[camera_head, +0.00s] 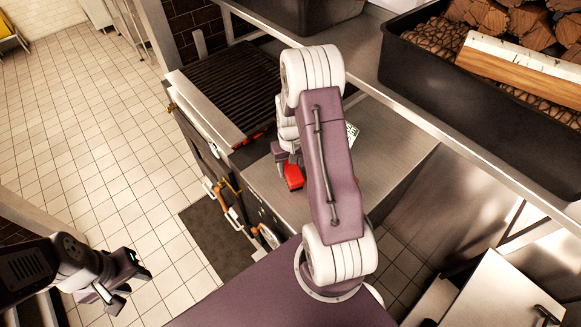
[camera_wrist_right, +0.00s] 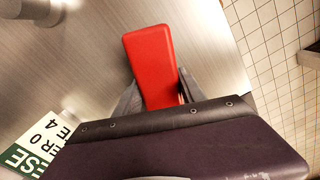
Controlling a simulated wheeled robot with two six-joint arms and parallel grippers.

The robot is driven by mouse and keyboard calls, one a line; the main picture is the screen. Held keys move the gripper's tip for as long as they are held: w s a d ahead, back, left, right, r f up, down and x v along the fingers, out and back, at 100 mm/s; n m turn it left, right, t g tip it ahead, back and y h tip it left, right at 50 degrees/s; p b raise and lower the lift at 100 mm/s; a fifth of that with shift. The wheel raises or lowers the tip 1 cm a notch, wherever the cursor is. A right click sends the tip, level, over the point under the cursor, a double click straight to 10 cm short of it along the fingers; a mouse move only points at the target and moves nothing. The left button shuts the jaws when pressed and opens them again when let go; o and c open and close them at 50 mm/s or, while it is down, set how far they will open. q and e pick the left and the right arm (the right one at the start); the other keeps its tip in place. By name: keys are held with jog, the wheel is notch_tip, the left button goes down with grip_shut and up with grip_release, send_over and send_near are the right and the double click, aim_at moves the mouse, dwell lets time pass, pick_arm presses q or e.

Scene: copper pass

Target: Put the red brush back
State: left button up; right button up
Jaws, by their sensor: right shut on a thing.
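The red brush (camera_head: 293,176) shows as a red block over the front part of the steel counter (camera_head: 395,150), near its left edge. My right gripper (camera_head: 284,160) is shut on it, partly hidden by my own arm in the head view. In the right wrist view the red brush (camera_wrist_right: 152,62) sits between the two fingers of my right gripper (camera_wrist_right: 158,92), above the counter top close to its edge. I cannot tell whether it touches the counter. My left gripper (camera_head: 124,284) is open and empty above the tiled floor at lower left.
A dark ribbed grill (camera_head: 222,85) adjoins the counter at upper left. Tools with orange parts (camera_head: 229,200) hang along the counter front. A printed card (camera_wrist_right: 40,140) lies near the brush. A black bin of logs (camera_head: 470,105) stands at upper right.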

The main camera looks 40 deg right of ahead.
aim_at(290, 165)
jog(key=shift+f, duration=0.2)
jog(key=o, duration=1.3)
jog(key=shift+r, duration=0.1)
jog(key=shift+r, duration=0.1)
notch_tip(290, 165, up, 12)
jog(key=b, duration=0.1)
jog(key=shift+s+a+f+n+t+b, duration=0.25)
jog(key=shift+s+a+f+n, duration=0.35)
jog(key=shift+s+a, duration=1.5)
jog(key=shift+s+a+f+n+t+b, duration=0.2)
jog(key=shift+s+a+f+n, duration=0.75)
jog(key=shift+a, duration=2)
jog(key=shift+s+a+f+n+t+b, duration=0.15)
jog(key=shift+s+a+f+b, duration=0.15)
jog(key=shift+s+a, duration=2)
